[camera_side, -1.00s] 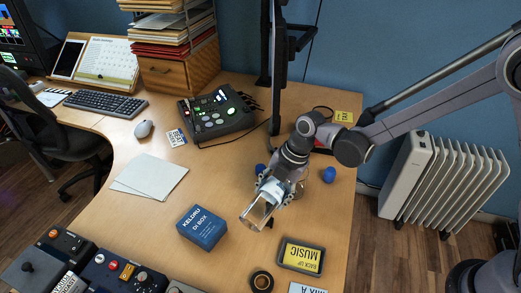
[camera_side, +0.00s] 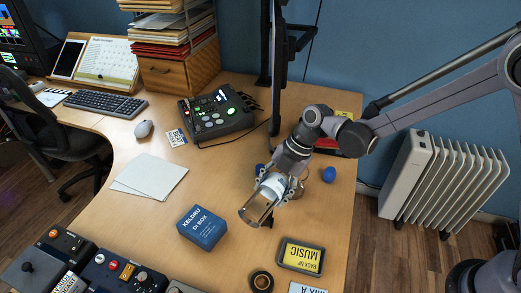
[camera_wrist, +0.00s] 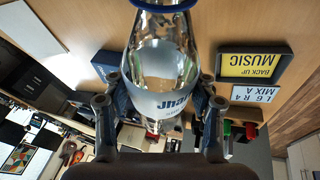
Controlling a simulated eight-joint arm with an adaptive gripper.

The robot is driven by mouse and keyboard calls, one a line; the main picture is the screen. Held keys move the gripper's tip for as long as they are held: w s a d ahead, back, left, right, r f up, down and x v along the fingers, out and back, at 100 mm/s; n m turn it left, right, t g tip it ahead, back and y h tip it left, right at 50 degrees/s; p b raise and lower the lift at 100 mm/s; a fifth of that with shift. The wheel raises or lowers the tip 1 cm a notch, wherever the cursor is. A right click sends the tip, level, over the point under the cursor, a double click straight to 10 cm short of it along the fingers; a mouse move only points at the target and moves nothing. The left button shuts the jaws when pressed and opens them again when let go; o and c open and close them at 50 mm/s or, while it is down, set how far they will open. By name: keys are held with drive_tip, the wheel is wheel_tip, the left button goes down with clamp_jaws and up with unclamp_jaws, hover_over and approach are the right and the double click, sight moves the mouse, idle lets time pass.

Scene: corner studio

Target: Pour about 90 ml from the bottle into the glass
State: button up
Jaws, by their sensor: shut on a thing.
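My gripper (camera_side: 275,187) is shut around a clear bottle (camera_side: 257,209), whose white label lies between the fingers. The bottle is tilted, its clear end pointing down and left toward the side camera, above the desk. In the wrist view the bottle (camera_wrist: 165,60) fills the upper middle between the fingers of my gripper (camera_wrist: 162,100), with clear liquid inside and blue at the top edge. I cannot make out the glass for sure. A faint round outline shows just right of my gripper in the side view, partly hidden.
A blue DI box (camera_side: 202,227) stands left of the bottle. A yellow sign (camera_side: 300,257) and a roll of tape (camera_side: 261,282) lie in front. A blue ball-like thing (camera_side: 329,175) is to the right. Paper sheets (camera_side: 150,176) lie left; bare desk separates them from the bottle.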

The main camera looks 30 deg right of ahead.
drive_tip(key=shift+a+r, duration=0.15)
drive_tip(key=shift+a, duration=0.05)
drive_tip(key=shift+s+a, duration=0.15)
drive_tip(key=shift+a, duration=0.05)
drive_tip(key=shift+a+r+y+p, duration=0.1)
drive_tip(key=shift+r+y+p, duration=0.2)
drive_tip(key=shift+p, duration=0.45)
idle(1.2)
drive_tip(key=shift+s+a+f+t+h, duration=0.1)
drive_tip(key=shift+a+f+t+h, duration=0.05)
drive_tip(key=shift+f+h, duration=0.35)
drive_tip(key=shift+s+a+f+t+h, duration=0.15)
drive_tip(key=shift+f+h, duration=0.25)
drive_tip(key=shift+f, duration=0.2)
drive_tip(key=shift+a+r+t+h, duration=0.15)
drive_tip(key=shift+r+t+h, duration=0.15)
drive_tip(key=shift+r+h, duration=0.45)
drive_tip(key=shift+h, duration=0.05)
drive_tip(key=shift+r+t, duration=0.15)
drive_tip(key=shift+t, duration=0.15)
